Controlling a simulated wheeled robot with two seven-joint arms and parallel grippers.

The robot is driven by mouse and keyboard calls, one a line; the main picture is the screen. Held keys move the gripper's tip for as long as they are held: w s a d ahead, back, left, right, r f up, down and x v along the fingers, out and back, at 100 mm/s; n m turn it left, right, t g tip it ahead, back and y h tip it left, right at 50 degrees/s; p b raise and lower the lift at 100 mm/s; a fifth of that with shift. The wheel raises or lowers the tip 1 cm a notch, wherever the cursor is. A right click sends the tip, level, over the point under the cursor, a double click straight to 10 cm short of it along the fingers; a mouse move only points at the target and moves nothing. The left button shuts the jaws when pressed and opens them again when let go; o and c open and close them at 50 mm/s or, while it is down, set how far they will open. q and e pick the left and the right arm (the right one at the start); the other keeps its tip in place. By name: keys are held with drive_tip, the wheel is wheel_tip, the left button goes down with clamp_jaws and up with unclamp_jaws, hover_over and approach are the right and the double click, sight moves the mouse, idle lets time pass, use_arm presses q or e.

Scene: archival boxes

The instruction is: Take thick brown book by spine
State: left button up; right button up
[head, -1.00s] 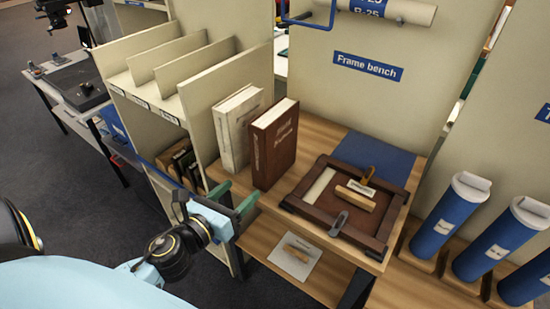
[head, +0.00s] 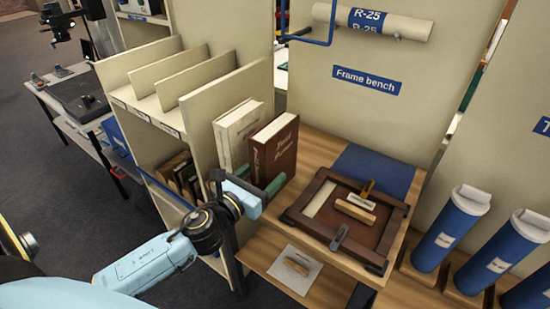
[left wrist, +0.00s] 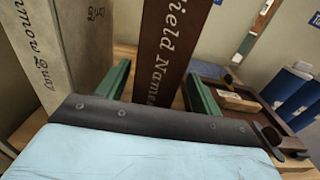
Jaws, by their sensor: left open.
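The thick brown book (head: 273,150) stands upright on the bench, its titled spine facing my arm. In the left wrist view its spine (left wrist: 168,50) rises between the two green fingers. My left gripper (head: 259,180) is open at the lower part of the spine, one finger on each side of the book. In the left wrist view the gripper (left wrist: 160,92) shows gaps beside the spine, and I cannot tell how deep the fingers reach. My right gripper is not in view.
A cream book (head: 237,133) stands close on the left, near the left finger. A brown frame (head: 300,207) with tools lies right of the book. A divided shelf (head: 205,105) stands to the left. Blue tubes (head: 448,230) stand at the far right.

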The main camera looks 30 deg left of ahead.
use_arm(q)
drive_tip(key=w, duration=0.4)
drive_tip(key=shift+w+a+r, duration=0.1)
clamp_jaws()
drive_tip(key=shift+r, duration=0.1)
idle(0.3)
